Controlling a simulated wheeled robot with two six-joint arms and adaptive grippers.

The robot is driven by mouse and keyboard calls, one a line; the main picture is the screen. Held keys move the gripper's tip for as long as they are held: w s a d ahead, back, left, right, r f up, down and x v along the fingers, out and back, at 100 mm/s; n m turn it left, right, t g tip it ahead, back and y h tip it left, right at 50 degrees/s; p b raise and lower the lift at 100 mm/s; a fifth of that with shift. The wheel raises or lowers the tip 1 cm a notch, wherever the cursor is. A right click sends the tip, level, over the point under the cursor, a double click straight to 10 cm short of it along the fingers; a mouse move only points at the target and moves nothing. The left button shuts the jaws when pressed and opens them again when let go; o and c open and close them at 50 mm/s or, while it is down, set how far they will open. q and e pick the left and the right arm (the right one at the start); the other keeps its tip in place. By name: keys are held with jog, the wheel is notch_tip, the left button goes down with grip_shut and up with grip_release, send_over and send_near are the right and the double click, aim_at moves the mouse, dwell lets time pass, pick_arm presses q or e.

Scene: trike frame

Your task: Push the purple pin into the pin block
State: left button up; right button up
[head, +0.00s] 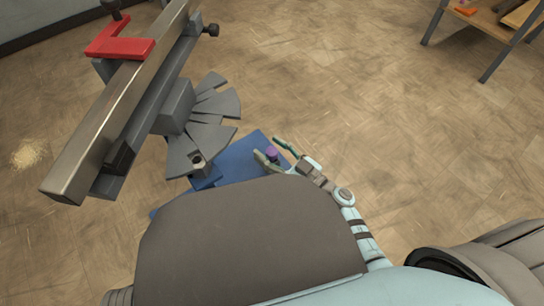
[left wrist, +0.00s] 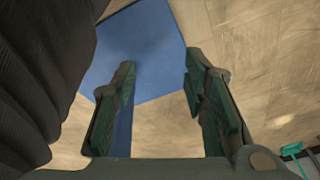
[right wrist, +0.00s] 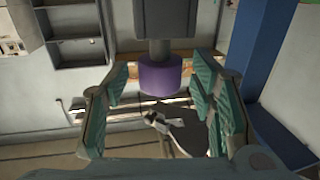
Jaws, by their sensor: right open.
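The purple pin (head: 271,153) shows as a small purple cap over the blue plate in the head view. In the right wrist view the purple pin (right wrist: 160,77) has a short grey shank that meets a dark grey block (right wrist: 167,18), which looks like the pin block; how deep the shank sits is unclear. My right gripper (head: 268,149) is open, with its fingers on both sides of the pin; in the right wrist view the gripper (right wrist: 158,72) shows gaps on both sides. My left gripper (left wrist: 160,65) is open and empty in its wrist view, and does not show in the head view.
A blue plate (head: 240,160) lies below the right gripper. The trike frame's steel beam (head: 120,100), with a red clamp (head: 120,47) and grey fan-like plates (head: 205,140), stands at the left. A table (head: 500,30) stands far right. Open floor lies between.

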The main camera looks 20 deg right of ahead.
grip_shut()
pick_arm(q)
jog(key=shift+w, duration=0.1)
pick_arm(e)
jog(key=shift+r, duration=0.15)
notch_tip(320, 180, up, 4)
jog(key=p, duration=0.4)
pick_arm(q)
notch_tip(320, 180, down, 10)
jog(key=s+a+n+p, duration=0.1)
jog(key=s+a+p, duration=0.1)
jog(key=s+p, duration=0.1)
pick_arm(e)
notch_tip(320, 180, up, 4)
jog(key=shift+f, duration=0.15)
notch_tip(320, 180, up, 8)
jog(key=p, duration=0.7)
notch_tip(320, 180, up, 4)
jog(key=p, duration=0.3)
send_over(272, 151)
pick_arm(q)
jog(key=s+a+r+g, duration=0.1)
jog(key=s+a+r, duration=0.1)
jog(key=s, duration=1)
jog(key=shift+a+r+m+y, duration=0.2)
jog(key=shift+r+m+y, duration=0.2)
jog(key=shift+r, duration=0.5)
